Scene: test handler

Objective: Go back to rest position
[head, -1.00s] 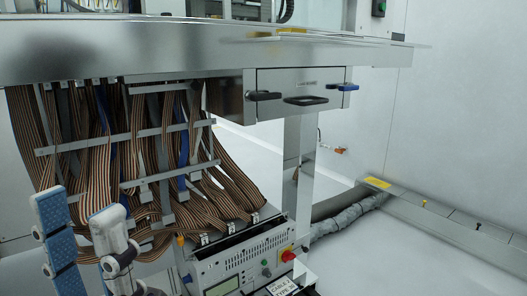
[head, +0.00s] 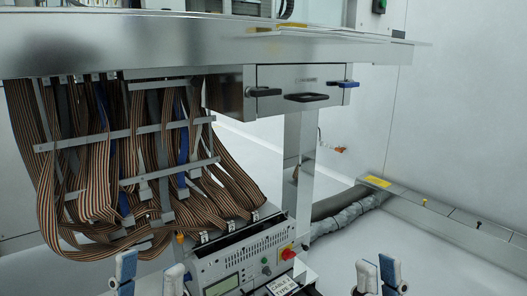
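My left gripper (head: 149,273) is at the bottom left of the head view, below the ribbon cables. One of its fingers shows a blue face and the other is white. The two fingers stand apart with nothing between them. My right gripper (head: 378,274) is at the bottom right, in front of the pale floor. Its blue and white fingers stand close side by side, and whether they touch is unclear. No held object is visible in it. The lower parts of both grippers are cut off by the picture edge.
Striped ribbon cables (head: 100,180) hang on metal bars under a steel table (head: 150,50). A grey instrument box (head: 240,262) with a red knob stands below. A steel box with black handles (head: 300,85) is under the tabletop. A floor duct (head: 450,225) runs right.

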